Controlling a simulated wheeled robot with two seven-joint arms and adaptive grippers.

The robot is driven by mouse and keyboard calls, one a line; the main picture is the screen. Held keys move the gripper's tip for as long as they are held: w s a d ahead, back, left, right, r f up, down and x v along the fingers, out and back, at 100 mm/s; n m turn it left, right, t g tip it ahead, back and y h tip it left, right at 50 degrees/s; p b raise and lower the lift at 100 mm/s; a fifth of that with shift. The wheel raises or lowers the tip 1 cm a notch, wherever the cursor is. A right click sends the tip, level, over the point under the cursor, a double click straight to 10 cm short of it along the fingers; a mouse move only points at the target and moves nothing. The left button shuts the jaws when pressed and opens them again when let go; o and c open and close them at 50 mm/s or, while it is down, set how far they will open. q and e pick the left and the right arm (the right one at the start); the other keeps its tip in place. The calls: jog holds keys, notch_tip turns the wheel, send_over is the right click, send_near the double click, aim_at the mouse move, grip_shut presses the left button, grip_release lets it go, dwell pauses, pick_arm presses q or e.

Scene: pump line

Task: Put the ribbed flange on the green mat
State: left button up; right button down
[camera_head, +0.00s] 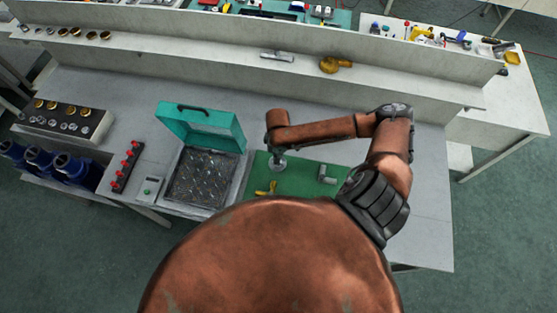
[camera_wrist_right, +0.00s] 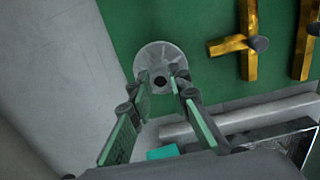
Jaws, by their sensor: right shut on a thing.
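The ribbed flange (camera_head: 278,165) is a grey round piece at the far left part of the green mat (camera_head: 298,181). In the right wrist view the flange (camera_wrist_right: 158,58) shows as a pale disc with a dark centre hole, over the edge of the mat (camera_wrist_right: 205,75). My right gripper (camera_head: 277,154) is shut on the flange; its two fingers (camera_wrist_right: 161,84) sit on either side of the hub. Whether the flange touches the mat or hangs just above it I cannot tell. My left gripper is not in view.
A brass fitting (camera_head: 265,188) and a grey fitting (camera_head: 327,174) lie on the mat. An open teal case (camera_head: 201,130) stands left of it. A block with red knobs (camera_head: 126,166) is further left. A shelf (camera_head: 215,55) runs behind. Bare table lies right of the mat.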

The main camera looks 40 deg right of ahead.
notch_tip(320, 180, down, 3)
jog(key=shift+d+r, duration=0.1)
jog(key=shift+r, duration=0.1)
jog(key=shift+f, duration=0.25)
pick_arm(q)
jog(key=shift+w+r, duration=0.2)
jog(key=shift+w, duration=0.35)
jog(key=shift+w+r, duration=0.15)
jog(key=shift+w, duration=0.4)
pick_arm(e)
jog(key=shift+f, duration=0.15)
jog(key=c, duration=2.2)
grip_release()
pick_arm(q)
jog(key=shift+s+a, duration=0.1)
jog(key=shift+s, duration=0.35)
pick_arm(e)
jog(key=o, duration=0.4)
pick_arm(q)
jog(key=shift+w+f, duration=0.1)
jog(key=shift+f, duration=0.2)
pick_arm(e)
notch_tip(320, 180, up, 12)
